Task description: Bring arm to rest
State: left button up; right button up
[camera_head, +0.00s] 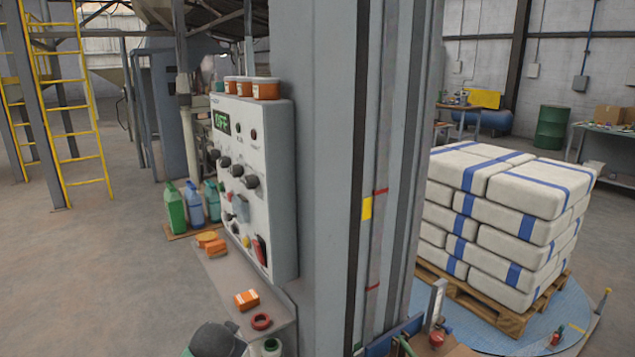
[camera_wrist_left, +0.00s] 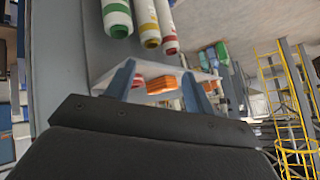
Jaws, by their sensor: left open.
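My left gripper (camera_wrist_left: 158,82) shows in the left wrist view with its two blue-grey fingers spread apart and nothing held between them. Beyond the fingers is the pale shelf (camera_wrist_left: 145,70) with orange boxes (camera_wrist_left: 161,85) on it; I cannot tell the exact gap to them. In the head view a dark rounded part shows at the bottom edge, and no gripper fingers can be made out there. My right gripper is in neither view.
A control panel (camera_head: 253,185) reading OFF hangs on the grey column (camera_head: 318,120), above a shelf (camera_head: 225,275) with an orange box (camera_head: 247,299) and a red ring (camera_head: 261,321). Stacked sacks (camera_head: 500,215) stand on a pallet (camera_head: 490,309) at right. Open floor (camera_head: 90,270) lies left.

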pick_arm(q)
jog(key=s+d+f+n+g, duration=0.1)
jog(key=s+d+f+g, duration=0.1)
jog(key=s+f, duration=0.8)
jog(key=s+d+f+n+g+h, duration=0.1)
jog(key=s+d+f+g, duration=0.1)
jog(key=s+f, duration=0.8)
jog(key=s+d+f+g+h, duration=0.1)
jog(key=s+f, duration=0.9)
jog(key=s, duration=1)
jog(key=d+g, duration=0.1)
jog(key=g, duration=0.1)
jog(key=shift+d+f+n+g, duration=0.15)
jog(key=shift+d+n+g, duration=0.15)
jog(key=shift+n+g, duration=0.1)
jog(key=shift+s, duration=0.1)
